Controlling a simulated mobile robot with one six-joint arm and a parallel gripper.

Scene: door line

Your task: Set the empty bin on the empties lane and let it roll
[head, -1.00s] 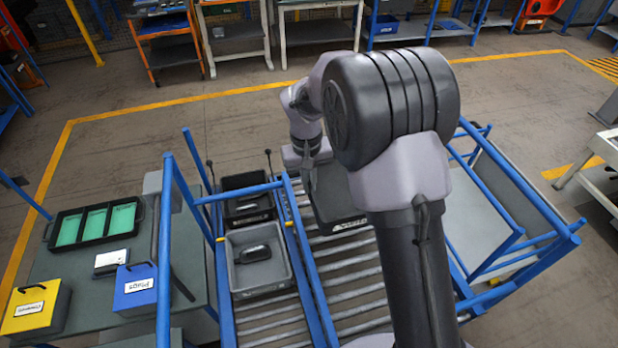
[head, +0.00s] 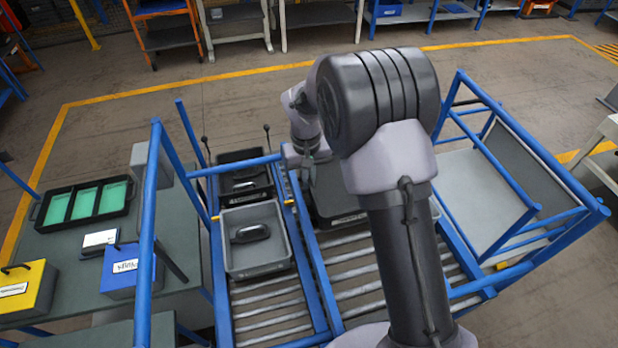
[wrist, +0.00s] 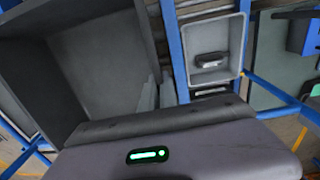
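My gripper (head: 309,172) is at the left rim of a dark grey bin (head: 322,205) in the head view and appears shut on it; the fingertips are mostly hidden. The bin hangs at or just above the far part of the wide right roller lane (head: 355,262); I cannot tell whether it touches the rollers. My arm hides its right side. In the wrist view the inside of the bin (wrist: 100,65) is close and empty. A narrower left roller lane (head: 268,312) runs beside it. No label shows which lane is for empties.
The left lane holds a grey bin (head: 284,254) with a dark object in it and a black bin (head: 236,158) behind. Blue rails (head: 146,235) edge the frame. A side table with a green-lined tray (head: 38,212), yellow box (head: 22,290) and blue box (head: 118,280) stands left.

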